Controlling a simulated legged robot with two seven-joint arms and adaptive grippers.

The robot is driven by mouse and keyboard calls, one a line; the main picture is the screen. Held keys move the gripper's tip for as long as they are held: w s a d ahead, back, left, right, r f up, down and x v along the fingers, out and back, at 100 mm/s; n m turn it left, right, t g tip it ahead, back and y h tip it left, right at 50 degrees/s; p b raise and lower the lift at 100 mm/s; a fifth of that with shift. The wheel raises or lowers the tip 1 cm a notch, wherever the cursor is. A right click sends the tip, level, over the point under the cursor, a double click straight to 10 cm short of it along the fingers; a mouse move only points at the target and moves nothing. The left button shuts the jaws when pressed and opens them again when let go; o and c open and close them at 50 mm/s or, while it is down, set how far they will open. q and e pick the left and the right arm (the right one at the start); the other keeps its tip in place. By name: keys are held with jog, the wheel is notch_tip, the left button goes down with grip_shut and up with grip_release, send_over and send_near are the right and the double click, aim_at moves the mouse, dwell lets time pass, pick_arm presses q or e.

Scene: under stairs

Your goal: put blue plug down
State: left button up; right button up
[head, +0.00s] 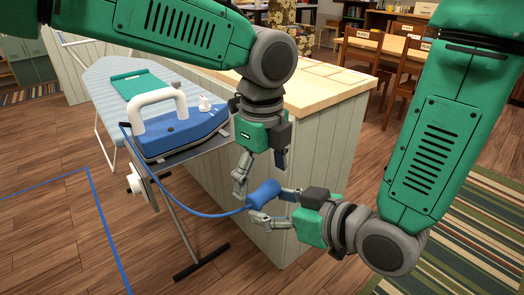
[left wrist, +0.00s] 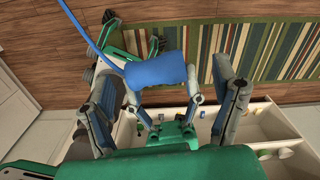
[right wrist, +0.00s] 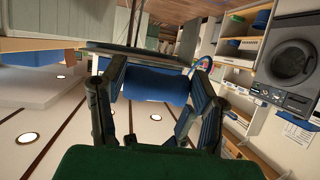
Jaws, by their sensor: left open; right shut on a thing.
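The blue plug (head: 263,194) is a thick blue cylinder on a blue cord (head: 205,214), which curves left and up toward the blue iron (head: 185,132). My right gripper (head: 270,208) is shut on the plug and holds it in the air, in front of the wooden counter's side. The plug shows between its fingers in the right wrist view (right wrist: 150,84). My left gripper (head: 260,178) is open just above the plug, fingers pointing down. In the left wrist view the plug (left wrist: 155,75) appears between the spread left fingers, with the right fingers around it.
The iron rests at the near end of the ironing board (head: 98,75), beside a green cloth (head: 138,84). The counter (head: 312,92) has a mostly clear wooden top. Wooden floor (head: 60,225) lies below, with a striped rug (head: 460,250) at the right.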

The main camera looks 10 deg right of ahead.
aim_at(262, 186)
pick_arm(q)
jog(key=shift+f, duration=1.65)
jog(key=c, duration=1.3)
jog(key=shift+o, duration=0.2)
pick_arm(e)
jog(key=o, duration=1.2)
jog(key=shift+a, duration=0.1)
jog(key=shift+o, duration=0.2)
jog(key=shift+r, duration=0.15)
